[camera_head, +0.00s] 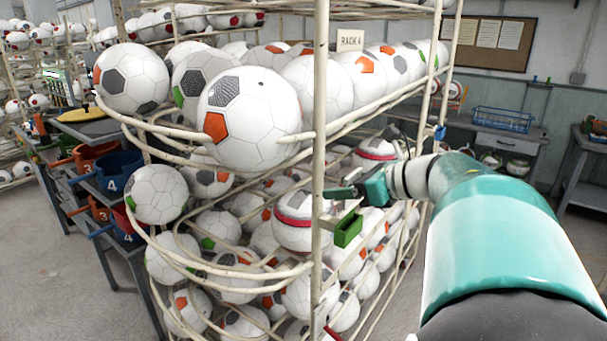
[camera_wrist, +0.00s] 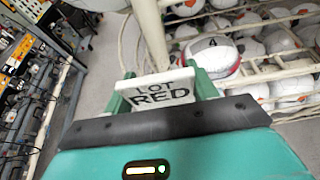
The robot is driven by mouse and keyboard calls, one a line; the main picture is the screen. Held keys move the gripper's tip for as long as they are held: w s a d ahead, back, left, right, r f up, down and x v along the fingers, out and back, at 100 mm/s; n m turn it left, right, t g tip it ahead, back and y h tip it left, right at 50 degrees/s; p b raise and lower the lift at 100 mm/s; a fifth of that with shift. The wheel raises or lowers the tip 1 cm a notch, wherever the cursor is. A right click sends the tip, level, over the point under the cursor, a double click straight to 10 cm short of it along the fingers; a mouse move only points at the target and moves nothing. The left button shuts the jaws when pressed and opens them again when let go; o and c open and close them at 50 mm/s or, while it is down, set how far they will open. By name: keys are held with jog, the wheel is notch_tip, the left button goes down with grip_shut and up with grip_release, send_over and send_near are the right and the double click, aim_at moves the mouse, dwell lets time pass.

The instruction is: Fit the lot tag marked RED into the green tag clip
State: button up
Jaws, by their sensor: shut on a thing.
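The lot tag is a white plate marked LOT RED (camera_wrist: 160,95), held between the two green fingers of my gripper (camera_wrist: 162,84) in the wrist view. In the head view my gripper (camera_head: 356,188) is at the front post of the ball rack, at the end of my arm. The green tag clip (camera_head: 347,230) is a small green box on that post, a little below my gripper and apart from it. I cannot make out the clip in the wrist view. The tag's lettering does not show in the head view.
The pale rack post (camera_head: 320,110) stands close to my gripper and also shows in the wrist view (camera_wrist: 151,38). Footballs fill the wire rack (camera_head: 270,268) behind it. A RACK 4 sign (camera_head: 350,40) hangs above. Blue (camera_head: 117,172) and orange bins stand at left.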

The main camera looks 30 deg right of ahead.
jog(key=shift+f, duration=1.1)
jog(key=shift+f, duration=1.95)
dwell(0.8)
jog(key=o, duration=1)
jog(key=shift+f, duration=0.1)
jog(key=shift+d, duration=0.1)
jog(key=v, duration=1.3)
jog(key=shift+s+d, duration=0.15)
jog(key=shift+s, duration=0.2)
jog(key=shift+s, duration=0.1)
